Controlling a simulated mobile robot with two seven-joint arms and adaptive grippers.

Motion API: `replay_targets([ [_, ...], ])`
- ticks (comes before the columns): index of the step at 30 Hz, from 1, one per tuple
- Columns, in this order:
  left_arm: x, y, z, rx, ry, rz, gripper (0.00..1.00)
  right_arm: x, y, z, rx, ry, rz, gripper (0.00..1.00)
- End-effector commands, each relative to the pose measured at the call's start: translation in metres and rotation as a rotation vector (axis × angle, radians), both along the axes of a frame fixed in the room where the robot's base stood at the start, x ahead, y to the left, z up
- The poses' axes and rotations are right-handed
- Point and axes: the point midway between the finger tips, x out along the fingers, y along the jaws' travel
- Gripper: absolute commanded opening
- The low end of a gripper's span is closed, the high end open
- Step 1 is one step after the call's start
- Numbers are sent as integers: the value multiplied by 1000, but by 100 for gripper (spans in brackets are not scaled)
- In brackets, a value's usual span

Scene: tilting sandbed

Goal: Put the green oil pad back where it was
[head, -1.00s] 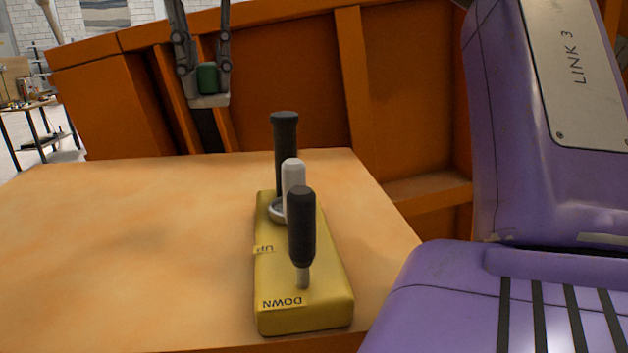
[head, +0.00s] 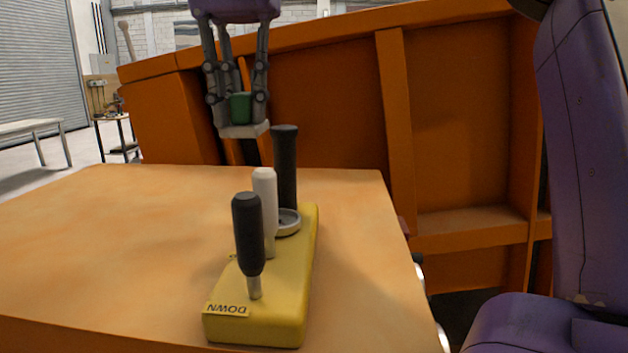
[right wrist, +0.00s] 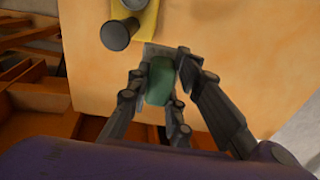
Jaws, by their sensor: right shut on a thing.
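The green oil pad (head: 240,107) has a green grip on a flat pale grey base. My right gripper (head: 241,100) comes down from above with its fingers around the green grip and is shut on it. The pad hangs upright by the orange table's far edge, just left of the tall black lever. In the right wrist view the pad (right wrist: 160,82) sits between the fingers, partly hidden by them, and its base edge shows near the round black lever top. My left gripper is not in view.
A yellow lever block (head: 280,300) with two black levers and a white one stands on the orange table (head: 110,250). The table left of it is clear. A ribbed orange wall (head: 330,110) rises behind. My purple arm fills the right.

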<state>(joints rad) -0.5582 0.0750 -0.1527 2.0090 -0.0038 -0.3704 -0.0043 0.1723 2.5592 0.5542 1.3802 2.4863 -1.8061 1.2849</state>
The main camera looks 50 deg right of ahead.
Motion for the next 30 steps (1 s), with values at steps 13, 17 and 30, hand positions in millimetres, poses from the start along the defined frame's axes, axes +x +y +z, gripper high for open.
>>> replay_targets([
  [13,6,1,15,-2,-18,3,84,-4,-95,-62,4,1,2,0],
  [17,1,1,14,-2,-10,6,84,-4,-106,-75,3,0,2,0],
  [30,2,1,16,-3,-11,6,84,-4,-118,-118,1,0,1,0],
])
